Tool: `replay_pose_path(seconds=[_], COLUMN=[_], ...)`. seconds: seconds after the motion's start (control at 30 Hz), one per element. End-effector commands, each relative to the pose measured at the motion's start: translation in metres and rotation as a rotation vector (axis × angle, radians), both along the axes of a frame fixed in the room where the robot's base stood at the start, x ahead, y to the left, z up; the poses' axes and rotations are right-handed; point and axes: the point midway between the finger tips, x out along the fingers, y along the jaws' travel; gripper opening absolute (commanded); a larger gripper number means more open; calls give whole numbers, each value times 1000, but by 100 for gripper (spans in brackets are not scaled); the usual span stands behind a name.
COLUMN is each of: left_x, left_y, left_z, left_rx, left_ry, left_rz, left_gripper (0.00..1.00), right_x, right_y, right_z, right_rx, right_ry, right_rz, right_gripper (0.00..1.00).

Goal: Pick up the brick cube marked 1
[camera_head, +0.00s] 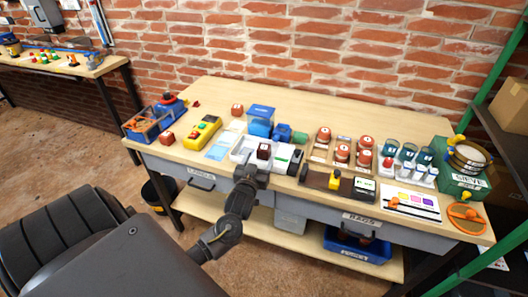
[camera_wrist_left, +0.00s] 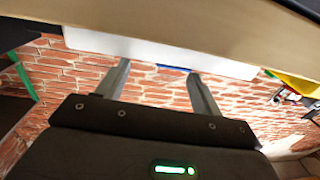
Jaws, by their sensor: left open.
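A dark brick-red cube (camera_head: 264,151) is in or at the white tray (camera_head: 240,156) near the table's front edge. Two more small red cubes are in the head view: one (camera_head: 237,110) farther back, one (camera_head: 168,139) at the left near the blue bin. Their markings are too small to read. My left gripper (camera_head: 250,170) is just in front of the tray, close to the dark cube. In the left wrist view its two fingers (camera_wrist_left: 160,80) are apart with nothing between them. The white tray's edge (camera_wrist_left: 150,48) lies beyond the fingertips. My right gripper is out of view.
The wooden bench (camera_head: 330,110) has free room at the back. A yellow device (camera_head: 202,132) stands left of the tray, and a blue machine (camera_head: 262,120) behind it. Several orange-lidded jars (camera_head: 343,152) stand to the right. A drawer front (camera_head: 200,174) is below the bench top.

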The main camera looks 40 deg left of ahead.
Motion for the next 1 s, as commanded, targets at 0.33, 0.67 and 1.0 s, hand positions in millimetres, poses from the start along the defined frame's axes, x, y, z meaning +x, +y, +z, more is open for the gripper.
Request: replay_pose_path(seconds=[0.33, 0.67, 1.0], left_x=[39, 41, 41], left_y=[19, 20, 20], left_z=[-4, -5, -5], left_rx=[2, 1, 0], left_ry=[0, -1, -1], left_rz=[0, -1, -1], left_gripper=[66, 57, 14], right_x=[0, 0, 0], right_y=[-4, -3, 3], right_z=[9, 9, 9], right_rx=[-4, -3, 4], right_ry=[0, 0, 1], right_rz=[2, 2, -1], right_gripper=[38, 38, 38])
